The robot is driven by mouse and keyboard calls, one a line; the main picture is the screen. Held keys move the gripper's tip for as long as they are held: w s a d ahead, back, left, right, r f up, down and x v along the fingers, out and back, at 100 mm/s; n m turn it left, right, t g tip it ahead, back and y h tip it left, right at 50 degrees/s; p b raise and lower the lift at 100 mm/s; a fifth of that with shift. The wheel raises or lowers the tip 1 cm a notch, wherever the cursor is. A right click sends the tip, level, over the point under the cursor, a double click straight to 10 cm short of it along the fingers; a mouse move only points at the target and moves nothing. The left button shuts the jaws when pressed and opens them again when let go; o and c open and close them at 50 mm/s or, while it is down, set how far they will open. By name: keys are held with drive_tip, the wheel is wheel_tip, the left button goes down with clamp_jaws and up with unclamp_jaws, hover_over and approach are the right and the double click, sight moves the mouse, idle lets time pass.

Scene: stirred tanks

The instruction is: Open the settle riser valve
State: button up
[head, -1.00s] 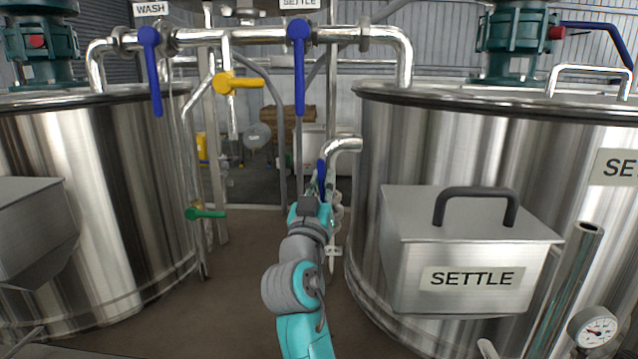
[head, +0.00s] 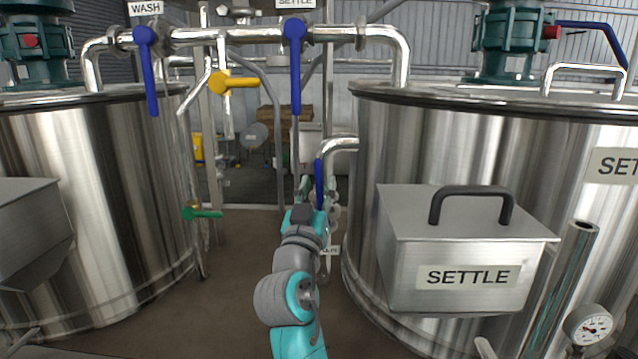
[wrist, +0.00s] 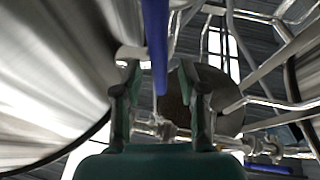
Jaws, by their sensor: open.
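A blue lever handle (head: 319,178) hangs upright beside the settle tank's bent side pipe (head: 340,144), just beyond my arm. A blue lever also shows in the wrist view (wrist: 154,45), upright between the fingers of my gripper (wrist: 158,78). The fingers are apart on both sides of it, with visible gaps; I cannot tell how deep it sits between them. My arm hides much of the gripper in the head view. Another blue lever (head: 296,70) hangs down from the overhead pipe under a SETTLE sign (head: 296,3).
The settle tank (head: 365,200) and its SETTLE box (head: 470,230) stand close on the right. Another tank (head: 100,200) is on the left. A yellow lever (head: 235,82), a green lever (head: 205,213) and the WASH lever (head: 148,70) are nearby. Floor between the tanks is clear.

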drive_tip(key=v, duration=1)
drive_tip(key=shift+s, duration=0.1)
